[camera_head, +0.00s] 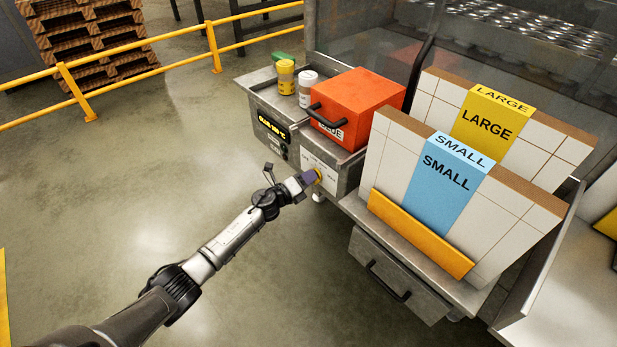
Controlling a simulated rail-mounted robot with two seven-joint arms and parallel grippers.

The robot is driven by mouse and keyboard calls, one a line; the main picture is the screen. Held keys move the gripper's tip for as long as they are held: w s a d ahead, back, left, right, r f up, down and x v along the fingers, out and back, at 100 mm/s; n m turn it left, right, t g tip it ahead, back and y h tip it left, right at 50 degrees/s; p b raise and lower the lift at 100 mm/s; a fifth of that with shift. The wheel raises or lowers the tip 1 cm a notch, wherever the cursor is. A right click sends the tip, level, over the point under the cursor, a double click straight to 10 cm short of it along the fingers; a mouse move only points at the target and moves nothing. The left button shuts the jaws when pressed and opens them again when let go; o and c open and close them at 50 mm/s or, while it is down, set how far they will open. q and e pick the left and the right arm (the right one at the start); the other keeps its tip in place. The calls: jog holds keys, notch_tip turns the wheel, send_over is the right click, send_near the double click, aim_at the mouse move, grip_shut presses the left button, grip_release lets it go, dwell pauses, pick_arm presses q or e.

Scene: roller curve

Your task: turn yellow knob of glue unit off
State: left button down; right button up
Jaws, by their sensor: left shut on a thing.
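The glue unit (262,108) is a grey metal cabinet at the upper middle, with a lit display (273,128) on its front. The yellow knob (318,175) sits low on the front panel, mostly hidden by my left gripper. My left gripper (312,179) reaches in from the lower left and is shut on the yellow knob. The knob's exact turn angle cannot be told. My right gripper is not in view.
An orange-red box (362,97) with a black handle stands on the unit, beside a yellow container (286,77) and a white one (308,88). Panels labelled SMALL (446,180) and LARGE (487,122) stand to the right, above a drawer (392,285). The floor at left is clear up to a yellow railing (75,92).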

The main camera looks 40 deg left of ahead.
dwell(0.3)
pick_arm(q)
jog(key=c, duration=1.1)
grip_release()
jog(key=s+p, duration=0.1)
jog(key=s, duration=0.3)
jog(key=s+a+p, duration=0.1)
jog(key=s, duration=0.4)
jog(key=s+a+p, duration=0.1)
jog(key=s, duration=0.3)
jog(key=shift+s+a, duration=0.2)
jog(key=shift+s, duration=0.1)
